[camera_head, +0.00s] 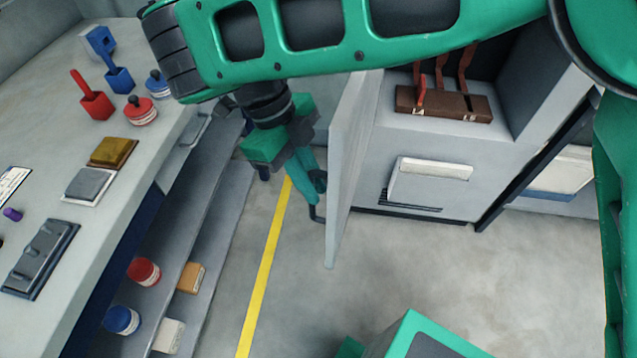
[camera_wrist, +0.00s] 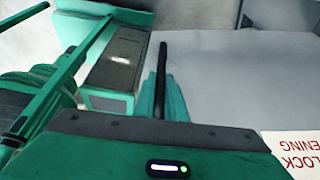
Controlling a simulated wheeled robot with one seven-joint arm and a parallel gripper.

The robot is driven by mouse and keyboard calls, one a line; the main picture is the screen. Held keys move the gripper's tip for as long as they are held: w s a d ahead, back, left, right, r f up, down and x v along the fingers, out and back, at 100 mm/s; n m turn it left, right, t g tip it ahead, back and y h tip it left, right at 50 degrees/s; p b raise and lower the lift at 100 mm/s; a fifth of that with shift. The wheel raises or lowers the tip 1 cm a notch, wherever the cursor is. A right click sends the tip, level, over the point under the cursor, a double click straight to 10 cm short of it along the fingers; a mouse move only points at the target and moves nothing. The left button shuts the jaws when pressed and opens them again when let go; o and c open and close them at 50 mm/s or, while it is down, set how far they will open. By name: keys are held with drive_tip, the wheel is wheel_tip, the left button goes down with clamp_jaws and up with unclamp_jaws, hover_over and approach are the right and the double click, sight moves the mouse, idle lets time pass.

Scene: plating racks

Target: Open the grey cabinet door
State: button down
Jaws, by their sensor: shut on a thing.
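The grey cabinet door (camera_head: 347,165) stands swung out from the grey cabinet (camera_head: 385,145), seen nearly edge-on in the head view. Its flat face (camera_wrist: 235,75) fills the right of the wrist view. My gripper (camera_head: 316,186) is at the door's left side, shut on the dark bar handle (camera_head: 314,213). In the wrist view the handle (camera_wrist: 162,70) runs up between the teal fingers of my gripper (camera_wrist: 162,95). The inside of the cabinet is open to view, and a brown block (camera_head: 445,104) with red-brown levers sits in it. My arm hides the cabinet's top.
A grey workbench (camera_head: 115,215) with red, blue and brown items runs along the left, with lower shelves (camera_head: 190,235) beside the aisle. A yellow line (camera_head: 265,275) marks the floor. The floor (camera_head: 400,270) right of the door is clear. A white label (camera_wrist: 292,150) is on the door.

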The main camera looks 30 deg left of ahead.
drive_tip(key=shift+r, duration=0.1)
drive_tip(key=c, duration=1.8)
unclamp_jaws()
drive_tip(key=shift+w+a+r, duration=0.1)
drive_tip(key=shift+v, duration=5.2)
drive_tip(key=shift+w, duration=0.1)
